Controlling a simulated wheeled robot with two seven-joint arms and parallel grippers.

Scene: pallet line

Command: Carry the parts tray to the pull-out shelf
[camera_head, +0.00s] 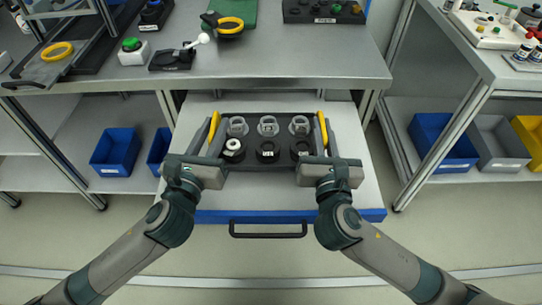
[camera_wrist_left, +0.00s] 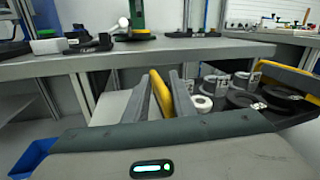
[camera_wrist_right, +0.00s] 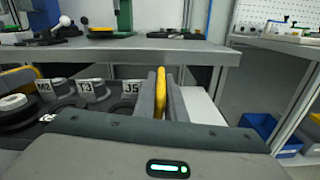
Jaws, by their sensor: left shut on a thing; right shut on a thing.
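The dark parts tray (camera_head: 268,122) with yellow handles at its two ends is over the white pull-out shelf (camera_head: 350,185), which is drawn out below the workbench. Several grey fittings and black round parts sit in the tray, one with a white ring. My left gripper (camera_head: 213,133) is shut on the tray's left yellow handle (camera_wrist_left: 161,94). My right gripper (camera_head: 323,132) is shut on the right yellow handle (camera_wrist_right: 160,92). The tray looks level. I cannot tell whether its underside touches the shelf.
The workbench (camera_head: 290,70) behind holds a green button box (camera_head: 133,51), a black holder and other tools. The shelf has a blue front edge and black handle (camera_head: 268,233). Blue bins (camera_head: 114,152) stand at lower left; a side bench (camera_head: 505,65) with bins is at right.

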